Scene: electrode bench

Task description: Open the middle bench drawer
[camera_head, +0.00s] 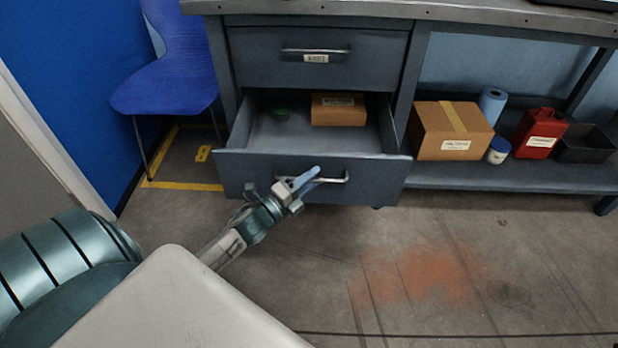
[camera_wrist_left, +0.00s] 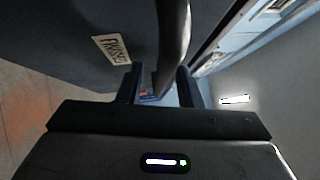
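The bench has two drawers in the head view. The upper drawer (camera_head: 318,72) is closed. The drawer below it (camera_head: 380,172) is pulled out and shows its inside. Its bar handle (camera_head: 338,181) is on the front face. My left gripper (camera_head: 296,182) is at the left part of this handle, with its fingers apart. In the left wrist view, the handle (camera_wrist_left: 173,38) runs down between the fingers of my left gripper (camera_wrist_left: 160,92), with a gap beside it. A labelled dark drawer front (camera_wrist_left: 70,40) is beside it. My right gripper is out of view.
A cardboard box (camera_head: 338,111) and a small green item (camera_head: 281,113) lie in the open drawer. The lower shelf (camera_head: 500,178) holds a larger box (camera_head: 448,130) and a red canister (camera_head: 538,134). A blue chair (camera_head: 170,85) stands left. The floor in front is clear.

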